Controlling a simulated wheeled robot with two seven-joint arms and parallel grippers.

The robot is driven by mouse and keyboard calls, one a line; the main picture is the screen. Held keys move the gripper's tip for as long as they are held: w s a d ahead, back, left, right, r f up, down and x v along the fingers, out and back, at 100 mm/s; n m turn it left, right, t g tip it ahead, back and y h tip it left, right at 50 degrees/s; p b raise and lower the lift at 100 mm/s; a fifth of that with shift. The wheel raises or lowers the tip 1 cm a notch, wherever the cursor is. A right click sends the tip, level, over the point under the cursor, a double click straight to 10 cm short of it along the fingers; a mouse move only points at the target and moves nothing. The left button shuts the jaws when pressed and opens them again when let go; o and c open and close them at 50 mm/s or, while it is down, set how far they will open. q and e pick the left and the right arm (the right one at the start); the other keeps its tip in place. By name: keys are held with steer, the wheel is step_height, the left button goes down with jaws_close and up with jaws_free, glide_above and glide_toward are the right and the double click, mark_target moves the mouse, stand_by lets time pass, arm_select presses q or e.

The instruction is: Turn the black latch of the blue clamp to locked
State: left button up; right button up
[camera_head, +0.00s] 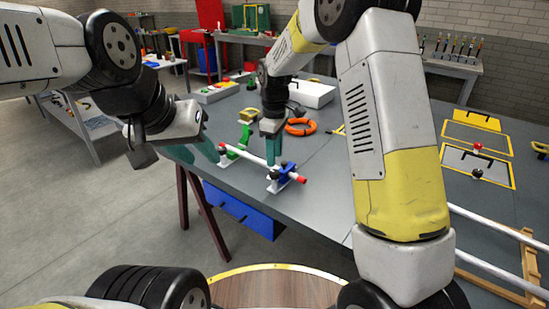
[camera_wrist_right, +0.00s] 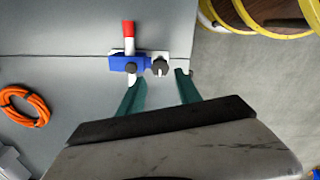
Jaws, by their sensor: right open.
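The blue clamp (camera_head: 287,171) stands on the workbench near its front edge, around a white rod with a red end (camera_head: 301,180). In the right wrist view the blue clamp (camera_wrist_right: 118,63) is left of centre, with a dark knob on it. A black latch-like part (camera_wrist_right: 160,67) sits beside it on a white plate. My right gripper (camera_wrist_right: 157,77) is open and empty, its teal fingertips on either side of that black part; contact cannot be told. In the head view my right gripper (camera_head: 271,160) points down behind the clamp. My left gripper (camera_head: 212,154) hangs at the bench's left edge, its opening unclear.
A green clamp (camera_head: 236,150) holds the rod's far end. An orange cable coil (camera_head: 301,127) and a white box (camera_head: 311,94) lie farther back. A blue bin (camera_head: 240,212) hangs below the bench edge.

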mark_target(275, 172)
step_height(275, 172, down, 6)
steer(key=shift+r, duration=0.1)
jaws_close()
